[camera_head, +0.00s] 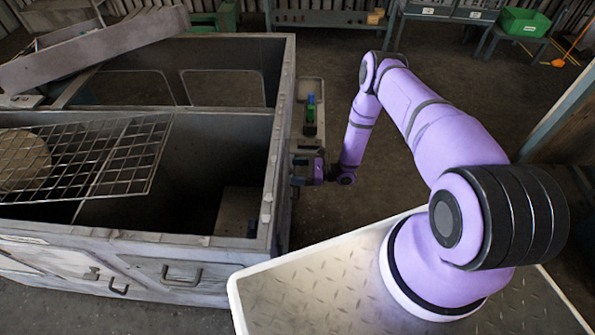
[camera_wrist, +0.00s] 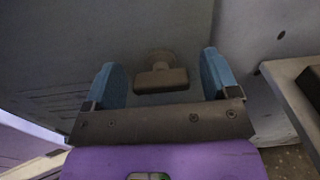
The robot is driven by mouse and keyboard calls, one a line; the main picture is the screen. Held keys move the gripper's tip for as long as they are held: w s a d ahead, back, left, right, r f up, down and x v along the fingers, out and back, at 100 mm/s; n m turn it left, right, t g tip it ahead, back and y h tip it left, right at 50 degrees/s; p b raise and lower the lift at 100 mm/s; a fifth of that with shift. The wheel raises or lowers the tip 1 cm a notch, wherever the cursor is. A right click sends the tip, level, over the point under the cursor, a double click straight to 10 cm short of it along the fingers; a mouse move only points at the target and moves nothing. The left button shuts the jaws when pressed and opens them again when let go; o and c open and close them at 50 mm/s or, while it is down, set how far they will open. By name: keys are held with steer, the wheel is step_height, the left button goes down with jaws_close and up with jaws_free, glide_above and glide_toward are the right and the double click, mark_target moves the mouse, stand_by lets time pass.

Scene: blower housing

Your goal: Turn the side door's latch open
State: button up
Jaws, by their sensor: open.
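In the wrist view, the latch (camera_wrist: 161,79) is a dark T-shaped handle on a round base, fixed to the grey side panel (camera_wrist: 50,60). Its bar lies roughly level in the picture. My gripper (camera_wrist: 160,80) is open, with one blue finger to the left of the latch and one to the right. Gaps show on both sides, so neither finger appears to touch it. In the head view, my gripper (camera_head: 300,172) is close against the right outer side of the grey housing (camera_head: 281,130). The latch cannot be made out there.
A narrow ledge with a green and blue item (camera_head: 311,110) runs along the housing's right side, just beyond my gripper. A wire grate (camera_head: 110,160) lies across the housing's open top. The floor right of the gripper is clear. A green crate (camera_head: 524,21) stands far back.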

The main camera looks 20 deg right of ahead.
steer(key=shift+c, duration=0.2)
steer(key=c, duration=0.9)
steer(key=n, duration=0.8)
steer(key=shift+s+n, duration=0.1)
steer(key=shift+n, duration=0.2)
steer(key=n, duration=0.5)
steer(key=shift+f, duration=0.15)
steer(key=shift+n, duration=2.1)
steer(key=shift+a, duration=0.1)
